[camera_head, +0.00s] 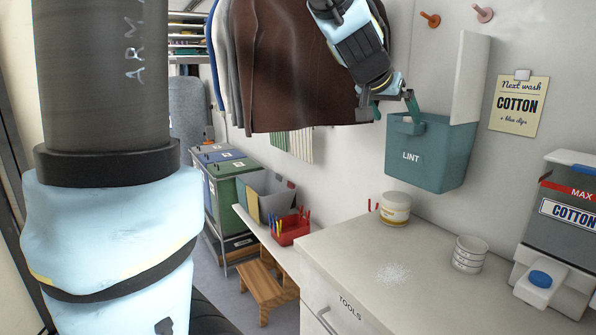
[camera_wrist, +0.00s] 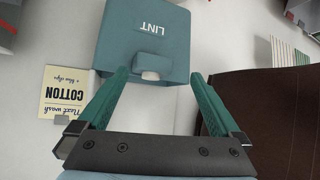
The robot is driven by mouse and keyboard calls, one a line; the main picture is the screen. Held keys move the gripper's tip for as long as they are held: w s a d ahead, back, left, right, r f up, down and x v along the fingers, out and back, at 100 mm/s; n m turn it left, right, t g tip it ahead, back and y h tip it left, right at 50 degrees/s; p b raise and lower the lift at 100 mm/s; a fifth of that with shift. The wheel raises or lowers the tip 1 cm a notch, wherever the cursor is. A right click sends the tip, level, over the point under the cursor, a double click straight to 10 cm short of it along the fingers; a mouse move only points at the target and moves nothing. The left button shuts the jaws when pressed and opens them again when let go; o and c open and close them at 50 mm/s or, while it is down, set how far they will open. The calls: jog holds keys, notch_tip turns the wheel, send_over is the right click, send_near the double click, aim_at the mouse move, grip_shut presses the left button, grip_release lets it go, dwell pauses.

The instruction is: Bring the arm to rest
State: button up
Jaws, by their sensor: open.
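My gripper (camera_head: 392,106) is raised in front of the wall, just left of the teal lint bin (camera_head: 432,155). Its two teal fingers are apart, with nothing seen between them. In the wrist view, my gripper (camera_wrist: 158,88) shows its fingers spread, and the lint bin (camera_wrist: 145,40) lies beyond them, upside down in the picture. I cannot tell whether a finger touches the bin's rim.
Dark brown hanging clothes (camera_head: 290,65) are close on the left of my gripper. A "Next wash" note (camera_head: 518,104) hangs right of the bin.

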jog(key=s+a+f+n+g+y, duration=0.2)
jog(key=a+f+n+y, duration=0.15)
jog(key=a+f, duration=1.05)
jog(key=s+a+f+n+g+y, duration=0.2)
jog(key=s+a+f, duration=0.3)
jog(key=a, duration=0.3)
jog(key=s+a+f+n+g+y, duration=0.2)
jog(key=s+a+f, duration=0.3)
jog(key=a, duration=0.3)
jog(key=shift+s+a+f, duration=0.2)
jog(key=shift+s+a, duration=0.15)
jog(key=shift+s, duration=0.15)
